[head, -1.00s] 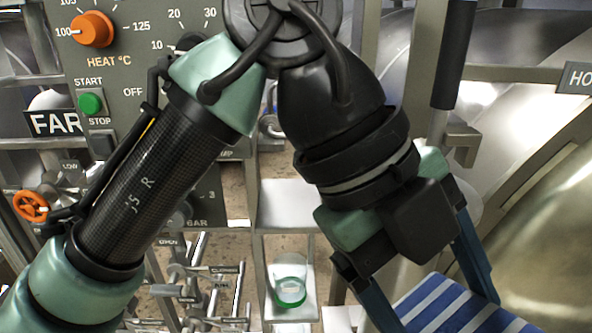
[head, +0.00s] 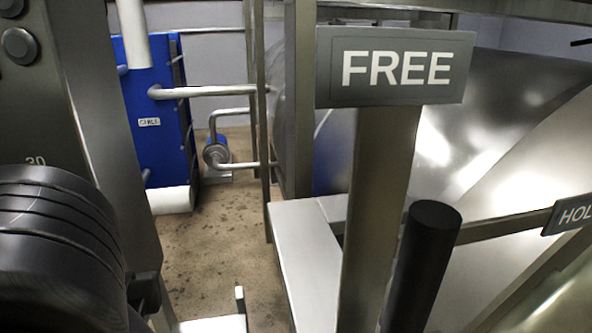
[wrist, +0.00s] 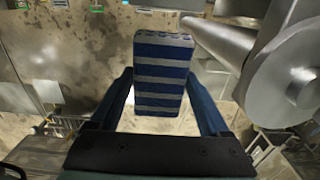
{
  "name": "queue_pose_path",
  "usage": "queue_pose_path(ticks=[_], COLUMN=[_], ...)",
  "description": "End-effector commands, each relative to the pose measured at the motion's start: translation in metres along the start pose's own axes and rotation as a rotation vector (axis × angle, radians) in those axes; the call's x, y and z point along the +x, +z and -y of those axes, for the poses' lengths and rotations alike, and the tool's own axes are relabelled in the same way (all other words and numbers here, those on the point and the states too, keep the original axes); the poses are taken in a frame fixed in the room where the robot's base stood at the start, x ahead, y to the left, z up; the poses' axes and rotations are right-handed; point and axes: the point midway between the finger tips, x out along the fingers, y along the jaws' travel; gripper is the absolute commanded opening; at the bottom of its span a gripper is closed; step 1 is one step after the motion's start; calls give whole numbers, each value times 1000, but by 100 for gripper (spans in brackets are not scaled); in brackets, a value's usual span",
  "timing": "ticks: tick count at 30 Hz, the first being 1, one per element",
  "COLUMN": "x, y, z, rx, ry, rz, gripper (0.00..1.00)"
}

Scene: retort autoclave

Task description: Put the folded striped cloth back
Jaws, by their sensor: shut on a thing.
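The folded striped cloth (wrist: 162,78), blue with pale stripes, shows in the middle of the wrist view. My gripper (wrist: 161,82) is shut on it, with one blue finger along each side. The cloth is held up clear of the floor, and its far end sticks out beyond the fingertips.
In the head view a FREE sign (head: 398,68) is fixed on a metal post, with a pale shelf (head: 308,262) beside it. A black upright cylinder (head: 424,262) stands in front. Open floor (head: 222,265) lies left of the shelf.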

Motion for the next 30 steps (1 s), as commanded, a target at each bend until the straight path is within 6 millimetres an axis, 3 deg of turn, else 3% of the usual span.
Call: queue_pose_path(ticks=[9,15,23,30], x=[-2,-1,0,33], y=[86,122,142,139], z=[2,1,1,1], rx=[-2,-1,-1,0], ry=[-3,-2,-1,-3], rz=[-4,-2,-2,-3], gripper=[36,36,36,36])
